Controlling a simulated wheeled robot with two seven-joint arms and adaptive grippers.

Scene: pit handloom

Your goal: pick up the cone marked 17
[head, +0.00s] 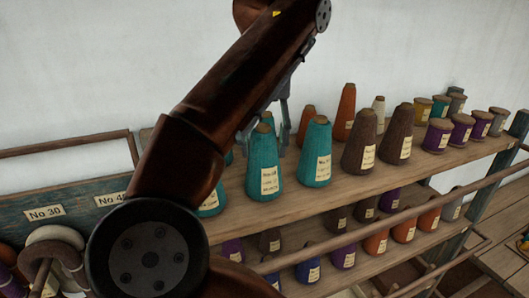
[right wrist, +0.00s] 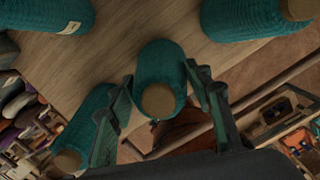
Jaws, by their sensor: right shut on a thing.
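Several teal cones with brown tips and paper labels stand on the upper shelf. In the head view one stands in front (head: 263,170) and another to its right (head: 315,155). The label numbers are too small to read surely, so I cannot tell which is 17. My left gripper is not in view.
Teal cones stand close by in the wrist view, at upper left (right wrist: 45,12), upper right (right wrist: 240,18) and lower left (right wrist: 88,118). Brown cones (head: 360,145) and purple spools (head: 438,135) fill the shelf (head: 330,195) rightward. A wooden rail (head: 430,210) runs in front.

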